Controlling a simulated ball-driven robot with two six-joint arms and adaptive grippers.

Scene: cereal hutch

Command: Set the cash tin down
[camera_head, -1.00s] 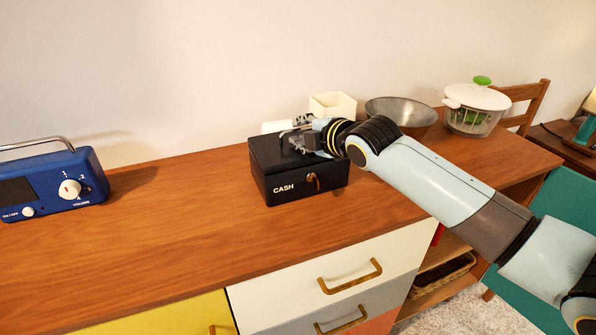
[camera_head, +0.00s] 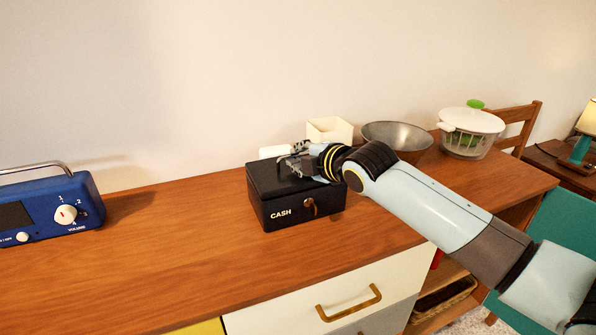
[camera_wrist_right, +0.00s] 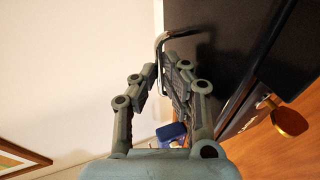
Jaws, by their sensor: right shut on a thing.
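The black cash tin (camera_head: 268,212), marked CASH, sits upright on or just above the wooden sideboard top (camera_head: 150,255); I cannot tell if a thin gap is under it. Its lid is closed and a brass-coloured key or lock piece shows on its front. My right gripper (camera_head: 291,163) reaches over the lid from the right and is shut on the tin's handle. In the right wrist view my gripper (camera_wrist_right: 160,75) has its fingers at the bent metal handle (camera_wrist_right: 178,36), beside the dark tin (camera_wrist_right: 235,35). My left gripper is not in view.
A blue radio (camera_head: 45,215) stands at the left. A cream container (camera_head: 330,130), a metal bowl (camera_head: 397,137) and a salad spinner (camera_head: 470,132) stand behind and to the right. The top between radio and tin is clear. A drawer handle (camera_head: 350,303) juts out below the front edge.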

